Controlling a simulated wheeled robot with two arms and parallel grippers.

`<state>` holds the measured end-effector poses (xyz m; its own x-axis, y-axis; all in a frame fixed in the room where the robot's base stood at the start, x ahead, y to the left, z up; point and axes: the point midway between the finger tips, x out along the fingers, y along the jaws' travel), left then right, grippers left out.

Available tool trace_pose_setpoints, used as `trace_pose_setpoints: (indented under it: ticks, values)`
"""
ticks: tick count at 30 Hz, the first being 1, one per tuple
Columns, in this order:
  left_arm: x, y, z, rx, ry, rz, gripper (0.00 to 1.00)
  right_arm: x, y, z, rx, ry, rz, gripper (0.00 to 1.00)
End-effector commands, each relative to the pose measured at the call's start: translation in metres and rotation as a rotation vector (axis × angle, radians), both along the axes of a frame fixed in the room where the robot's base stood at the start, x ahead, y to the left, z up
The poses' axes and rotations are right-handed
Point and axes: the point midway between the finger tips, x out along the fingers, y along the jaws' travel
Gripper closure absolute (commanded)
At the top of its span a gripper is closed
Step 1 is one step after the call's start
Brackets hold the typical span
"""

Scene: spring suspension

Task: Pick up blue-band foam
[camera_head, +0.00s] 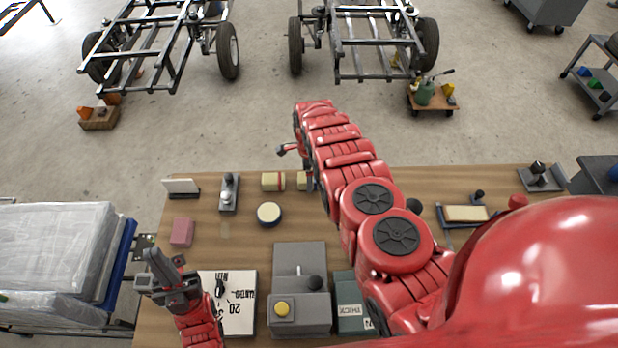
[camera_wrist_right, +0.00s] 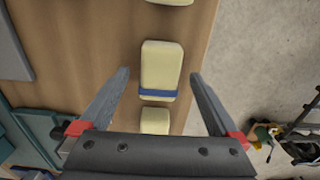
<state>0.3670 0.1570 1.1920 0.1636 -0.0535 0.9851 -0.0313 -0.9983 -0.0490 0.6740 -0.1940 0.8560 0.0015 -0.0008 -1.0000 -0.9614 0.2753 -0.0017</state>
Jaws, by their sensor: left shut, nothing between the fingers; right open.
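The blue-band foam (camera_wrist_right: 160,60) is a cream block with a blue band near its lower end in the right wrist view. My right gripper (camera_wrist_right: 160,74) is open, with one finger on each side of the block and gaps between. I cannot tell its height above the block. In the head view, a cream block with a blue edge (camera_head: 304,181) is partly hidden by my right arm, which also hides most of the right gripper. My left gripper (camera_head: 160,266) is shut and empty above the table's left front.
Another cream foam block (camera_head: 272,181) lies to the left on the wooden table (camera_head: 225,258). A round cream piece (camera_head: 268,214), a pink block (camera_head: 182,233) and a grey device with a yellow button (camera_head: 299,305) are nearer. A cream piece (camera_wrist_right: 154,121) lies just below the banded block.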

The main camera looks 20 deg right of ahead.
Motion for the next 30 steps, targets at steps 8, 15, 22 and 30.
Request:
trace_pose_setpoints:
  ticks: [8, 15, 22, 30]
  values:
    - [0.000, 0.000, -0.007, 0.000, 0.001, 0.000, 1.00, 0.000, 0.000, -0.019, 0.001, 0.001, -0.001, 0.03]
    - [0.000, 0.000, -0.007, 0.000, 0.001, 0.000, 1.00, 0.000, 0.001, -0.019, 0.001, 0.001, -0.001, 0.03]
    - [0.000, 0.000, -0.007, 0.000, 0.001, 0.000, 1.00, 0.000, 0.000, -0.019, 0.001, 0.001, -0.001, 0.35]
    - [0.000, 0.000, -0.007, 0.000, 0.001, 0.000, 1.00, 0.000, 0.000, -0.019, 0.001, 0.001, -0.001, 0.83]
